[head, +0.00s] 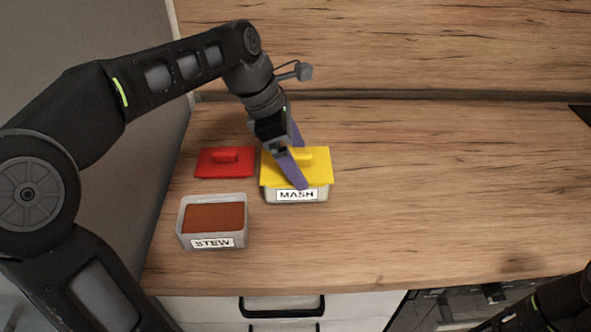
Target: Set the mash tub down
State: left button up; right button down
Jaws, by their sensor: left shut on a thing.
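The mash tub (317,194) is a pale grey container with a white "MASH" label on its front. A yellow lid (322,172) with a raised handle covers it. My left gripper (300,167) comes down over the lid, with one purple finger at the front edge and the other at the back edge. It is shut on the mash tub. The tub's back side is hidden, and I cannot tell whether its base touches the worktop. Only part of my right arm shows at the lower right corner; its gripper is out of view.
The open stew tub (185,226), filled with brown stew, stands on the wooden worktop (440,200) in front and left of the mash tub. A red lid (210,170) lies behind it. The worktop to the right is clear. A grey wall bounds the left side.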

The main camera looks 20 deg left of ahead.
pick_arm(q)
jog(key=shift+f, duration=1.8)
jog(key=o, duration=1.7)
jog(key=shift+f, duration=0.2)
jog(key=shift+o, duration=0.2)
jog(key=shift+r, duration=0.25)
jog(key=p+v, duration=0.2)
jog(key=v, duration=1)
jog(key=shift+f, duration=0.1)
